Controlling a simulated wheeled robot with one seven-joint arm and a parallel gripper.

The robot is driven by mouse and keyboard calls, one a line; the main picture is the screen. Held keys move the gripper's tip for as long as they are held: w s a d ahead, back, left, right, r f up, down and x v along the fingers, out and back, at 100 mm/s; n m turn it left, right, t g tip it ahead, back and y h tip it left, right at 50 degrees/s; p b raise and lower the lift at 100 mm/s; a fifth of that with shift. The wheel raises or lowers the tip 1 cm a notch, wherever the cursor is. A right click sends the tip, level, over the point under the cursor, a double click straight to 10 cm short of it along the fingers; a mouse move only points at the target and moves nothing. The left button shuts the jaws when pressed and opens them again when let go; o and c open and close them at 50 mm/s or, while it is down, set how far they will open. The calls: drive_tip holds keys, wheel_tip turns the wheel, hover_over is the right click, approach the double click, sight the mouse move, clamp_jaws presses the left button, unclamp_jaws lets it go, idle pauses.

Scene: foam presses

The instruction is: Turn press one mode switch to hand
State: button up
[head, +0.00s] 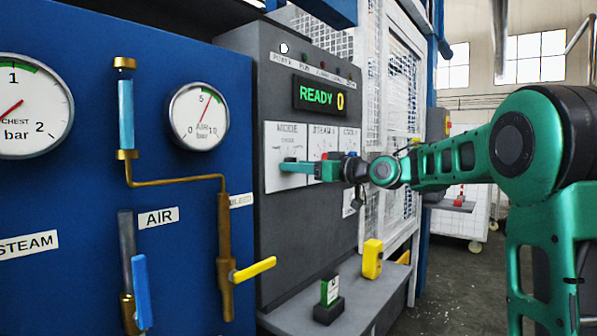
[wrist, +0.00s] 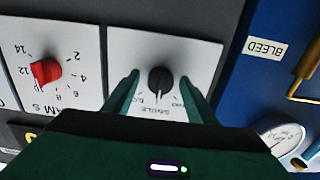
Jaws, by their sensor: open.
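The mode switch is a black knob (wrist: 160,80) on a white plate (head: 287,130) labelled MODE in the head view. The wrist view is upside down and shows its pale pointer mark toward the word SINGLE. Other position labels on the plate are partly cut off by my fingers. My gripper (head: 284,166) is at the plate. In the wrist view my gripper (wrist: 158,92) is open, with one green finger on each side of the knob and gaps visible between. In the head view the knob is hidden by my gripper.
A red knob (wrist: 45,72) on a numbered dial sits beside the mode plate. The READY display (head: 322,97) is above. A grey shelf (head: 350,290) below holds a small green-and-white item (head: 329,292) and a yellow block (head: 372,259). Blue panel with gauges and valves stands left.

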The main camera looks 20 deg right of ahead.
drive_tip(key=c, duration=1.1)
drive_tip(key=shift+o, duration=0.2)
drive_tip(key=shift+d+n, duration=0.2)
drive_tip(key=shift+n, duration=4.2)
drive_tip(key=o, duration=1.1)
drive_tip(key=shift+c, duration=0.2)
